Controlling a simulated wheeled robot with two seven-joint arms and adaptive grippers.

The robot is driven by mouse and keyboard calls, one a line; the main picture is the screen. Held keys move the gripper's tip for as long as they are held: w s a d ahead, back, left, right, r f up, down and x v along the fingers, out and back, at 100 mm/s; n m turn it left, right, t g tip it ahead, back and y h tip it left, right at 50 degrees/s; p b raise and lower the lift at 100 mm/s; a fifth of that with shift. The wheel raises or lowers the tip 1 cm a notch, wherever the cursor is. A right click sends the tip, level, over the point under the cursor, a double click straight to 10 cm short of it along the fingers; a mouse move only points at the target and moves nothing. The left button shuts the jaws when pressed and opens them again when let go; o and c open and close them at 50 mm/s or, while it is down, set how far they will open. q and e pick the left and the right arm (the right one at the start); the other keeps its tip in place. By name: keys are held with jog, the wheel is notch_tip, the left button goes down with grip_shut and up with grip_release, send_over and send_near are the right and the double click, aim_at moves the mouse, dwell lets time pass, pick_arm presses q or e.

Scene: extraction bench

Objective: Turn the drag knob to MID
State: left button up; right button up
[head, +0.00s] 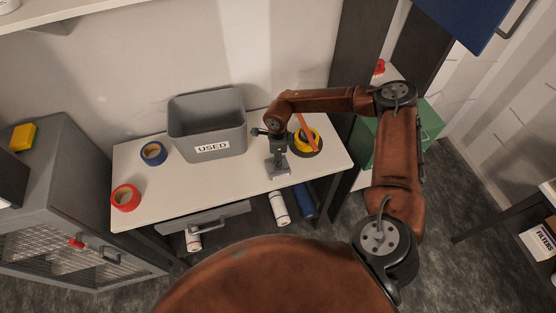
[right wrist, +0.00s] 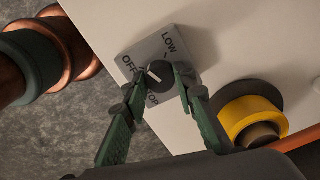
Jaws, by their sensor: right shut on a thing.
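The drag knob (right wrist: 156,74) is a dark round knob with a white pointer line on a light grey plate (right wrist: 147,48). The pointer seems to slant toward OFF. OFF and LOW are readable, and a third label ends in "OP", partly covered by a finger. No MID label is visible; part of the plate is hidden behind the fingers. My right gripper (right wrist: 157,84) is shut on the knob, a finger on each side. In the head view, the right gripper (head: 274,144) is over the plate (head: 279,170) at the bench's front right. My left gripper is not in view.
A yellow tape roll (right wrist: 250,118) lies right beside the plate. A grey USED bin (head: 207,128) stands at the back of the bench (head: 180,195). Blue (head: 153,153) and red (head: 125,198) tape rolls lie left.

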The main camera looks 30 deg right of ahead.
jog(key=m, duration=0.4)
jog(key=shift+m, duration=0.3)
jog(key=m, duration=0.3)
jog(key=shift+m, duration=0.4)
jog(key=m, duration=0.3)
jog(key=shift+m, duration=0.3)
jog(key=m, duration=0.4)
jog(key=shift+w+m, duration=0.1)
jog(key=shift+m, duration=0.2)
jog(key=m, duration=0.3)
jog(key=shift+m, duration=0.3)
jog(key=m, duration=0.3)
jog(key=shift+m, duration=0.3)
jog(key=m+p, duration=0.1)
jog(key=m, duration=0.2)
jog(key=shift+r+m, duration=0.1)
jog(key=shift+m, duration=0.2)
jog(key=shift+d+m, duration=0.1)
jog(key=shift+m, duration=1.5)
jog(key=shift+m+p, duration=0.3)
